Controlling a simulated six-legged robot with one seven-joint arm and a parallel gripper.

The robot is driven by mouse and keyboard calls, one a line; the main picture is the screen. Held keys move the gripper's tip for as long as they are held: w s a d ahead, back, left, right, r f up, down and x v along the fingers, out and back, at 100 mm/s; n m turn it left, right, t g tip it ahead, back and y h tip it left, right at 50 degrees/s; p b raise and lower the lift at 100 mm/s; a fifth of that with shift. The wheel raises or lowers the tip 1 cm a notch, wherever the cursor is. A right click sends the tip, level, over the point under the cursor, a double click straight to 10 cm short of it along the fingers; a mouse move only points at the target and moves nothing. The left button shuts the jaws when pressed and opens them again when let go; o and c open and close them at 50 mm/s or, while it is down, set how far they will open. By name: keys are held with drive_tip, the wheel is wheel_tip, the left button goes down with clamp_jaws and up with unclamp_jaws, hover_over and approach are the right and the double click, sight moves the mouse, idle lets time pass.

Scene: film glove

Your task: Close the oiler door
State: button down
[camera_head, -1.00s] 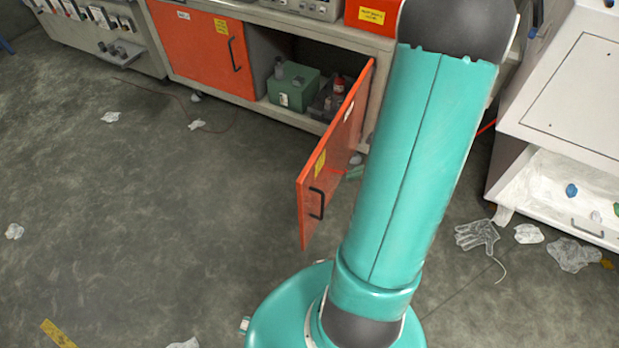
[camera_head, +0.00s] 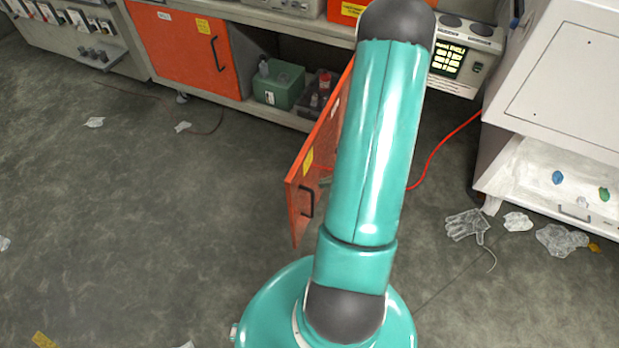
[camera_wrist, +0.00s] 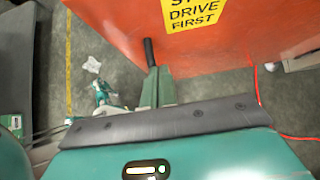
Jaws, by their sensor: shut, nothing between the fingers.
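The orange oiler door (camera_head: 318,150) stands open, swung out from the cabinet toward me, with a black bar handle (camera_head: 307,201) and a yellow label near its free edge. In the wrist view the door (camera_wrist: 235,45) fills the upper right, with its yellow label reading "DRIVE FIRST" in part. The black handle (camera_wrist: 150,53) shows at the door's lower left edge. My gripper (camera_wrist: 158,72) is shut and empty, its fingertips close to the handle and the door's face; I cannot tell whether they touch. In the head view my arm hides the gripper and part of the door.
The open cabinet bay holds a green box (camera_head: 279,85) and a dark tray (camera_head: 314,100) with bottles. A shut orange door (camera_head: 190,48) is at its left. A red cable (camera_head: 445,145) runs over the floor at right, near a glove (camera_head: 466,225). Floor at left is mostly clear.

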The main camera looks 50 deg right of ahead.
sight(301, 181)
drive_tip(key=w, duration=0.1)
drive_tip(key=w+a, duration=0.1)
drive_tip(key=w+f, duration=0.1)
drive_tip(key=shift+w+a+f, duration=0.1)
drive_tip(key=shift+w+a, duration=0.2)
drive_tip(key=shift+w, duration=0.1)
drive_tip(key=shift+w+a, duration=0.2)
drive_tip(key=shift+w, duration=0.35)
drive_tip(key=shift+w, duration=0.15)
